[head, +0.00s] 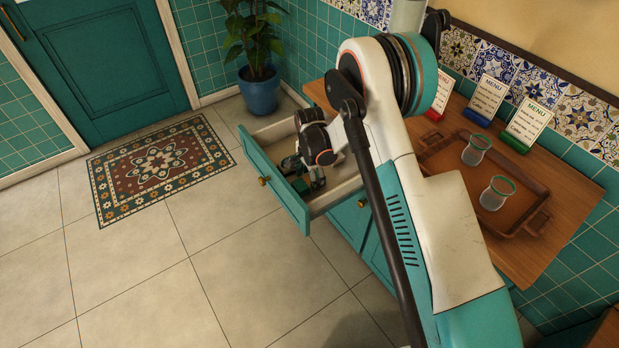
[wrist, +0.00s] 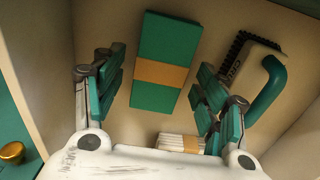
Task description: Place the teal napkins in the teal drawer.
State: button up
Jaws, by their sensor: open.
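The teal drawer (head: 272,185) stands pulled open from the cabinet in the head view. My gripper (head: 306,180) reaches down into it. In the wrist view, a teal napkin stack (wrist: 168,38) with a tan band lies flat on the drawer floor (wrist: 110,25). My gripper (wrist: 160,75) also shows there. Its fingers are apart, one to each side of the stack, and nothing is held between them. I cannot tell how high the fingertips are above the drawer floor.
A brush with a teal handle (wrist: 268,88) lies right of the napkins, close to the right finger. A banded white bundle (wrist: 180,142) lies nearer my gripper's base. The wooden countertop (head: 590,195) holds a tray (head: 455,165) with two glasses and several menu stands.

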notch_tip(320, 180, up, 12)
jog(key=p, duration=0.4)
jog(key=shift+r+p, duration=0.15)
jog(key=shift+p, duration=0.2)
jog(key=shift+r, duration=0.1)
notch_tip(320, 180, up, 13)
jog(key=n+t, duration=0.1)
jog(key=n, duration=0.1)
send_over(309, 180)
jog(key=s+d, duration=0.3)
jog(key=d, duration=0.2)
jog(key=s+d+r+n+t, duration=0.1)
jog(key=s+d+r+n, duration=0.1)
jog(key=s+d+r, duration=0.3)
jog(key=s+d+r+n+t, duration=0.1)
jog(key=s+r, duration=0.2)
jog(key=r, duration=0.4)
jog(key=s+d+r+n+t, duration=0.2)
jog(key=s+d+n, duration=0.1)
jog(key=s, duration=0.7)
jog(key=s+d+r+n+t, duration=0.2)
jog(key=s+d, duration=0.4)
jog(key=s, duration=0.4)
jog(key=shift+s+r+n, duration=0.35)
jog(key=shift+s+n, duration=0.05)
jog(key=shift+n, duration=0.4)
jog(key=shift+c, duration=0.2)
